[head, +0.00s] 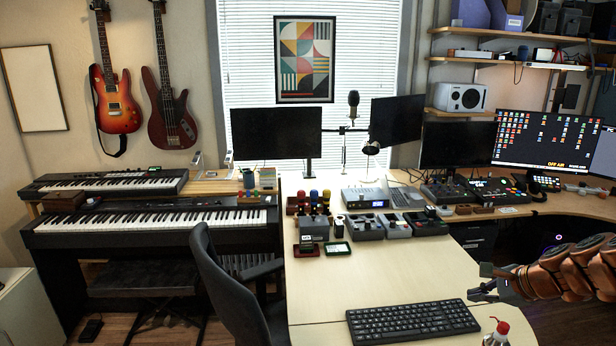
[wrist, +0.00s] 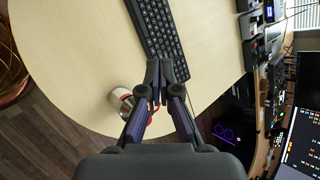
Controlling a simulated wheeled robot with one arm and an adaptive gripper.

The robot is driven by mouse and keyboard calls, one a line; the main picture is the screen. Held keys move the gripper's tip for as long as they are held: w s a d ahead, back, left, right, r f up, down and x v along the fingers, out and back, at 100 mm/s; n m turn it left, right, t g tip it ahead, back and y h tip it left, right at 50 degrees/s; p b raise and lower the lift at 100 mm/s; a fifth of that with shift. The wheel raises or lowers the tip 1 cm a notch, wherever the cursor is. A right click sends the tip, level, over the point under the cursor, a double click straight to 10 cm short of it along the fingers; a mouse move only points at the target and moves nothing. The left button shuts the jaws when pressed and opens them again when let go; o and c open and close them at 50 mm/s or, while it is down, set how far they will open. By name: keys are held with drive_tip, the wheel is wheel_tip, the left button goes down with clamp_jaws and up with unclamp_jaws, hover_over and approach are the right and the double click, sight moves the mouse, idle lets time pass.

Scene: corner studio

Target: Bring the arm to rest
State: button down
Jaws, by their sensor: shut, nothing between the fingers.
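My gripper (head: 487,284) is at the lower right of the head view, at the end of my orange-brown arm, beside the right edge of the desk. In the wrist view my gripper (wrist: 166,70) has its fingertips together with nothing between them. The black keyboard (head: 412,320) lies on the desk to the left of the gripper. It also shows in the wrist view (wrist: 160,28), beyond the fingertips.
The desk (head: 400,275) is clear between the keyboard and the gear boxes (head: 365,226) at its middle. An office chair (head: 225,290) stands at its left side. Monitors (head: 545,138) and mixers (head: 478,190) line the back right. Keyboards for music (head: 150,220) stand at left.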

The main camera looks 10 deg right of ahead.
drive_tip(key=s+a+r+n+g, duration=0.1)
drive_tip(key=s+a+n+g, duration=0.35)
drive_tip(key=a, duration=0.75)
drive_tip(key=s+a+n+g, duration=0.1)
drive_tip(key=s+a+n, duration=0.6)
drive_tip(key=a, duration=0.5)
drive_tip(key=s+a+f+n+g+h, duration=0.1)
drive_tip(key=s+n, duration=0.3)
drive_tip(key=s, duration=0.5)
drive_tip(key=s+a+f+n+g+h, duration=0.1)
drive_tip(key=s+n, duration=0.4)
drive_tip(key=s, duration=0.5)
drive_tip(key=shift+s+a+g+h, duration=0.2)
drive_tip(key=shift+a+g+h, duration=0.45)
drive_tip(key=shift+g, duration=0.4)
drive_tip(key=shift+n, duration=0.25)
